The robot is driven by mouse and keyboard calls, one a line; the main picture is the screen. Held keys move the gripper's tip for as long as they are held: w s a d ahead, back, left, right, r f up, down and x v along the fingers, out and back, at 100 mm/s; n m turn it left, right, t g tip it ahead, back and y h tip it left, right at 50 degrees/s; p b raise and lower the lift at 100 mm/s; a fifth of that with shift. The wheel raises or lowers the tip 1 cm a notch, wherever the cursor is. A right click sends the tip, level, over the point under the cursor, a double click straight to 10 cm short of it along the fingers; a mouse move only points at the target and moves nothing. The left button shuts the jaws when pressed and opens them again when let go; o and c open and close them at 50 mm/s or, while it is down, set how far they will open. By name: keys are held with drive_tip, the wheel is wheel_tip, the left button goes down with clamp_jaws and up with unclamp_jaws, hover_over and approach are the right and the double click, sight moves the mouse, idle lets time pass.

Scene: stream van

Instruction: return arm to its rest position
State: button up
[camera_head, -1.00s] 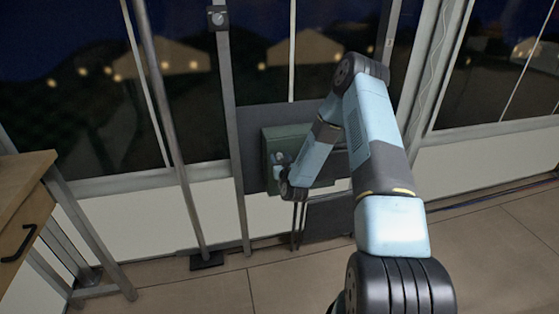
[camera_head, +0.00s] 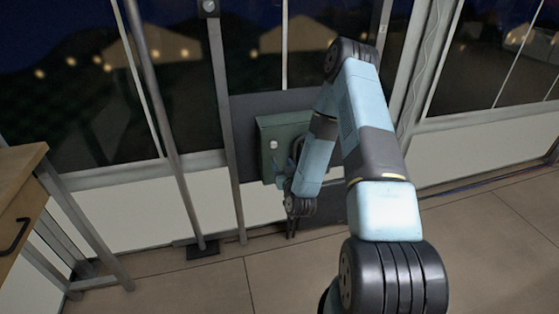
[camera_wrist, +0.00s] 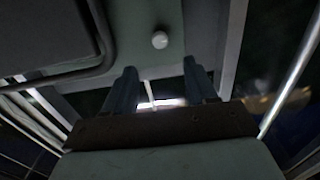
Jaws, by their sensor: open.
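My arm (camera_head: 372,110) is bent, its upper links raised and its far part reaching down in front of the window wall. My gripper (camera_wrist: 160,75) is open in the wrist view, with a gap between its two fingers and nothing held. In the head view it is small and partly hidden by my wrist, beside the lower front of a green box (camera_head: 267,130). A round white knob (camera_head: 273,145) shows on the box front. In the wrist view the knob (camera_wrist: 160,40) lies beyond the fingertips and appears apart from them.
A wooden cabinet (camera_head: 18,178) with a dark handle stands at the left. Thin metal posts (camera_head: 222,110) rise between the cabinet and the box. A dark panel (camera_head: 240,112) sits behind the box. The tiled floor (camera_head: 480,240) at the right is clear.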

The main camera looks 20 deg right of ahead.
drive_tip(key=shift+s, duration=0.55)
drive_tip(key=w+r+n+g+y, duration=0.2)
drive_tip(key=w+r+n+g, duration=0.15)
drive_tip(key=r, duration=0.85)
drive_tip(key=s+r+g+h, duration=0.1)
drive_tip(key=s+r+g, duration=0.35)
drive_tip(key=r, duration=0.95)
drive_tip(key=s+r+m+g, duration=0.1)
drive_tip(key=s+r, duration=0.4)
drive_tip(key=s, duration=0.6)
drive_tip(key=s+r+m+g, duration=0.1)
drive_tip(key=s+r, duration=0.4)
drive_tip(key=s, duration=0.7)
drive_tip(key=s+r+m+g+h, duration=0.1)
drive_tip(key=s+r, duration=0.4)
drive_tip(key=s, duration=0.6)
drive_tip(key=shift+s+a+g, duration=0.15)
drive_tip(key=shift+g, duration=0.55)
